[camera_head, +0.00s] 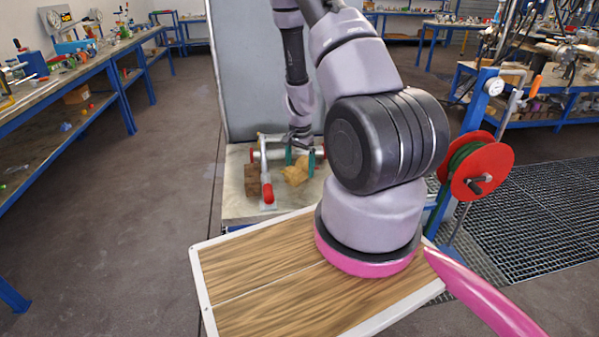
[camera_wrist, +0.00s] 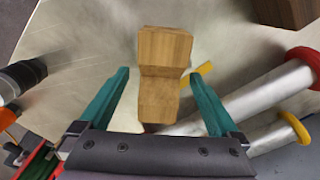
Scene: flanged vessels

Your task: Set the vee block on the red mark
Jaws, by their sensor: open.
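A light wooden block with a notched waist, which looks like the vee block (camera_wrist: 163,55), lies between and just beyond my fingers in the wrist view. In the head view it is the tan wooden piece (camera_head: 295,174) on the pale worktop. My gripper (camera_head: 300,162) points down over it with its teal fingers apart. The wrist view shows my gripper (camera_wrist: 157,78) open, with a gap on each side of the block. I cannot tell how deep the fingertips reach beside it.
A dark brown wooden block (camera_head: 252,181) stands to the left on the worktop (camera_head: 237,211). Metal cylinders (camera_wrist: 262,97) with red and yellow ends lie close to the right finger in the wrist view. A red-ended part (camera_head: 268,193) lies near the front edge.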

